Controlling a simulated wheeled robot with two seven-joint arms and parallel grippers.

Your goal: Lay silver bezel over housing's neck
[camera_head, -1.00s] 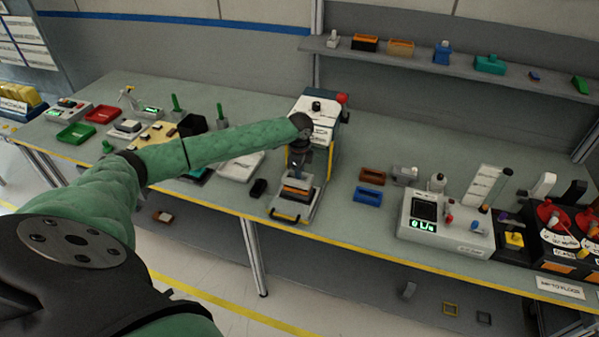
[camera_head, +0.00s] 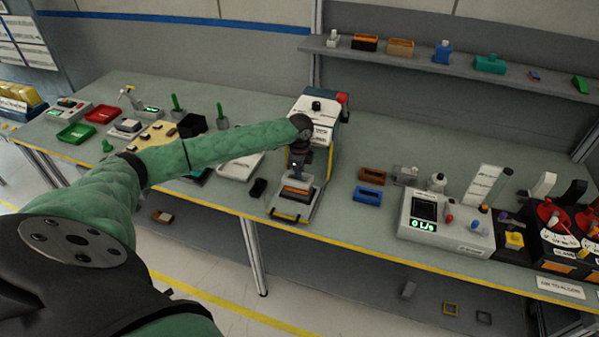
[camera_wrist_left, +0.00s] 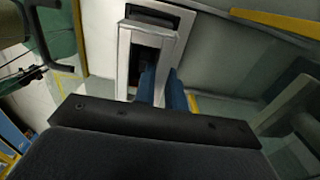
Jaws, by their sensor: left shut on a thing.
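My left gripper (camera_head: 299,166) points down over the press fixture at the middle of the bench. In the left wrist view its blue fingers (camera_wrist_left: 161,88) are shut on one side rail of the silver bezel (camera_wrist_left: 124,60), a pale rectangular frame. Dark material shows through the bezel's opening. The housing (camera_head: 295,191), dark with an orange band, sits in the fixture below the gripper. The bezel is over or very near the housing; I cannot tell whether they touch. My right gripper is in neither view.
The press (camera_head: 318,110) with a red knob stands close behind the gripper. A small black block (camera_head: 258,187) and a white tray (camera_head: 239,168) are at left.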

